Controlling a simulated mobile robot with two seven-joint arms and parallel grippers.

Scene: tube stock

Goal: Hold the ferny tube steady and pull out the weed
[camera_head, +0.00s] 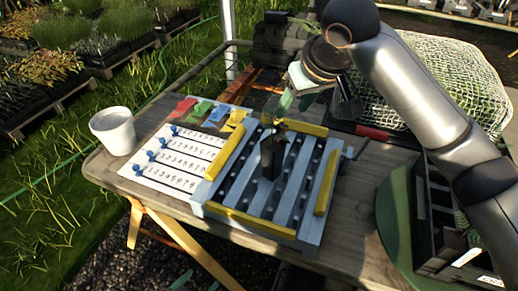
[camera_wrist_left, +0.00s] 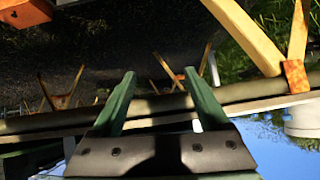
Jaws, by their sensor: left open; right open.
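A dark tube (camera_head: 269,158) stands upright in the slatted grey rack (camera_head: 222,204) on the table. Small greenery shows around its top, close under my right gripper; fern and weed cannot be told apart. My right gripper (camera_head: 294,102) is open, with its green fingers just above the tube's top; whether they touch the greenery is unclear. My left gripper (camera_head: 197,282) shows only as green fingertips at the bottom edge of the head view, low and in front of the table. In the left wrist view its green fingers (camera_wrist_left: 160,100) are apart with nothing between them.
Yellow bars (camera_head: 252,222) edge the rack. A numbered white board (camera_head: 178,158) with blue pegs, coloured tags (camera_head: 207,111) and a white pot (camera_head: 114,131) are to the left. A black crate (camera_head: 434,226) on a green disc stands right. Orange trestle legs (camera_head: 180,240) are below the table.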

